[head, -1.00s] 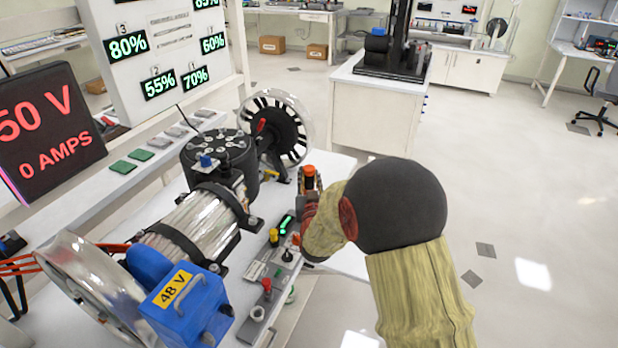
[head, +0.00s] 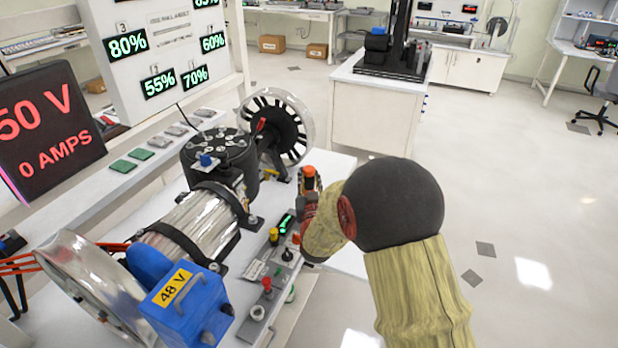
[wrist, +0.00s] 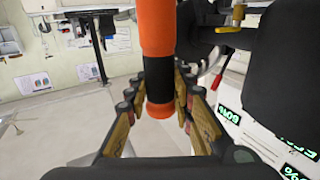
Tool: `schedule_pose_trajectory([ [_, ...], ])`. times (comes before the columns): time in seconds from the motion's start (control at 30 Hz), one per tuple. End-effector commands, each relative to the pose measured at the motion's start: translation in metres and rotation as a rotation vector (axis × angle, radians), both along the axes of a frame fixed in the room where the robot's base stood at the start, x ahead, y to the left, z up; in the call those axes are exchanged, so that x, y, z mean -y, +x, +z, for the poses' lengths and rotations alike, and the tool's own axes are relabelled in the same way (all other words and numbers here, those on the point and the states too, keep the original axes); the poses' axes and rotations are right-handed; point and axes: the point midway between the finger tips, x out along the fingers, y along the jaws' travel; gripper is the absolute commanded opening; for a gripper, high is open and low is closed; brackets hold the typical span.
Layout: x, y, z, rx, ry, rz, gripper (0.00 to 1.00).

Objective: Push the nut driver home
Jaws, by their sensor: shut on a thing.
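The nut driver has an orange and black handle. In the wrist view the handle (wrist: 156,30) runs down from the top edge between the two fingers and ends in an orange cap. My gripper (wrist: 160,85) is shut on it. In the head view the orange end of the nut driver (head: 309,172) stands up from my gripper (head: 309,186), above the right side of the white bench, beside the rig. The nut driver's working tip is hidden in both views, so I cannot tell what it touches.
Left of my gripper stand a black cylinder (head: 218,153), a silver motor (head: 195,222), a spoked wheel (head: 276,128) and a blue 48 V box (head: 186,305). A grey control strip (head: 265,285) with knobs lies along the bench's near edge. Open floor (head: 530,220) lies to the right.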

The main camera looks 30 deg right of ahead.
Motion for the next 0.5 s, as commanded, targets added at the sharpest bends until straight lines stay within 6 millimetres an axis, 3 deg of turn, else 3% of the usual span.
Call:
schedule_pose_trajectory([
  [0.5, 0.0001, 0.0006, -0.0049, 0.004, -0.002, 0.000, 0.00],
])
